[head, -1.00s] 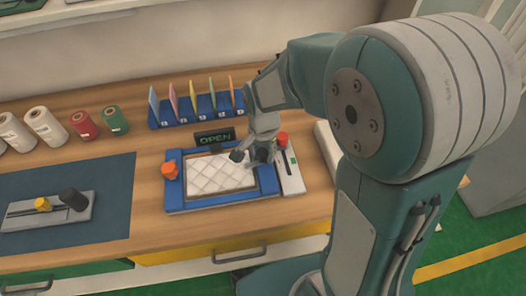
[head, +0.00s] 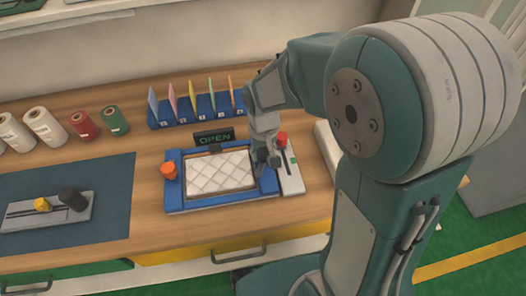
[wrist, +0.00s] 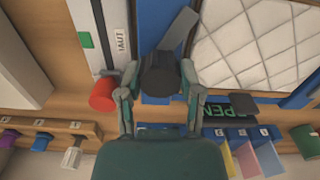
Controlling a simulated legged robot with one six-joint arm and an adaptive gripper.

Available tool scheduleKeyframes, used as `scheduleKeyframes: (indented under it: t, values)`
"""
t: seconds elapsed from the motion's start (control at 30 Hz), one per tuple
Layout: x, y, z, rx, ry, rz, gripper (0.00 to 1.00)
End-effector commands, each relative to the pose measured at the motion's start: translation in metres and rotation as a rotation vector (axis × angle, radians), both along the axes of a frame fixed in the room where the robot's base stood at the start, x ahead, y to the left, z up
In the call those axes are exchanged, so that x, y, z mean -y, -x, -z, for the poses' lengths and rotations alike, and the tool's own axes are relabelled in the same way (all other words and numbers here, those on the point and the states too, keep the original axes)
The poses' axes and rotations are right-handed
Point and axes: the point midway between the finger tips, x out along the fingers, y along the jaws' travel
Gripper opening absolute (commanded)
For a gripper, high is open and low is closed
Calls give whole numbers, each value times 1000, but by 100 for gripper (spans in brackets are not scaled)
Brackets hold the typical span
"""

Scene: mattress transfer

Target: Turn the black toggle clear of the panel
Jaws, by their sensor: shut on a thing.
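The black toggle (wrist: 160,76) is a round dark knob with a grey lever running to the upper right in the wrist view. My gripper (wrist: 158,84) is shut on the knob, one finger on each side. The lever's end lies by the edge of the white quilted panel (wrist: 265,45); I cannot tell if it overlaps it. In the head view the panel (head: 220,171) lies flat in a blue frame (head: 205,204), and my gripper (head: 266,158) is at the frame's right side. The toggle is partly hidden there.
A red knob (head: 281,139) on a grey slider base (head: 292,180) stands close to the right. An orange knob (head: 169,170) is on the frame's left. The OPEN sign (head: 214,138) and a blue rack (head: 195,118) with coloured cards stand behind.

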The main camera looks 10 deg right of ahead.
Motion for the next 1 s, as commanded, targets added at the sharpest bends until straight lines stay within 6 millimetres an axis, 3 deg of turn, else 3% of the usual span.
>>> scheduleKeyframes:
  t: [0.5,1.0]
  values:
    - [0,-3,-1,9,-1,-384,0]
    - [0,-3,-1,11,-1,-482,0]
